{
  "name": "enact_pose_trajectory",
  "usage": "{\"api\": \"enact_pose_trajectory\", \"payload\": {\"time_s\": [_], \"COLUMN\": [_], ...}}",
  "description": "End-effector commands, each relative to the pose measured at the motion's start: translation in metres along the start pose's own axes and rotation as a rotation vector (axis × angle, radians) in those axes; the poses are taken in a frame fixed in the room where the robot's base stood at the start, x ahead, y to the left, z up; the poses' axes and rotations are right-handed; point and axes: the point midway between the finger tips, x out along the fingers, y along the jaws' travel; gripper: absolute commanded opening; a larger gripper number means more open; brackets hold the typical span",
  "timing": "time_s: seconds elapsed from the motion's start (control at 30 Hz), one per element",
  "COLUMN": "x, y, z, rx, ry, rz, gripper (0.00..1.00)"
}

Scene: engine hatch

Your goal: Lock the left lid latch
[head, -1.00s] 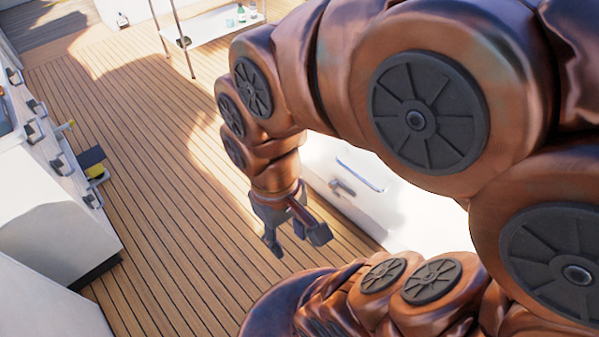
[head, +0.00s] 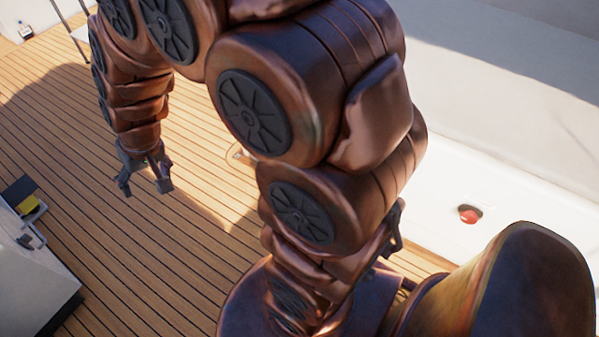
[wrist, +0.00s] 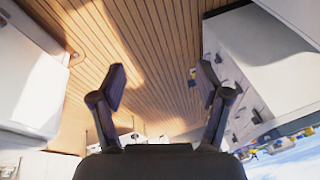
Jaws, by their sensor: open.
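My gripper (head: 144,187) hangs fingers down over the wooden deck at the left of the head view, open and empty. In the wrist view its two fingers (wrist: 163,82) stand wide apart with only deck planks between them. I cannot make out the left lid latch for sure in any current view. My arm covers much of the middle of the head view and hides part of the white structure behind it.
A white surface with a red round button (head: 469,214) lies at the right. The plank deck (head: 60,130) between is largely clear.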

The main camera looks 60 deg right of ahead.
Motion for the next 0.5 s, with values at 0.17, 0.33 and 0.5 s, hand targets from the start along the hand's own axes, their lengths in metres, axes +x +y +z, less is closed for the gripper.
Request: {"api": "enact_pose_trajectory", "payload": {"time_s": [0.17,0.33,0.5], "x": [0.076,0.135,0.195], "y": [0.019,0.049,0.095], "z": [-0.059,-0.113,-0.158], "rx": [0.104,0.206,0.315], "ry": [0.13,0.263,0.393], "rz": [-0.017,-0.004,0.039], "gripper": [0.76,0.76,0.76]}}
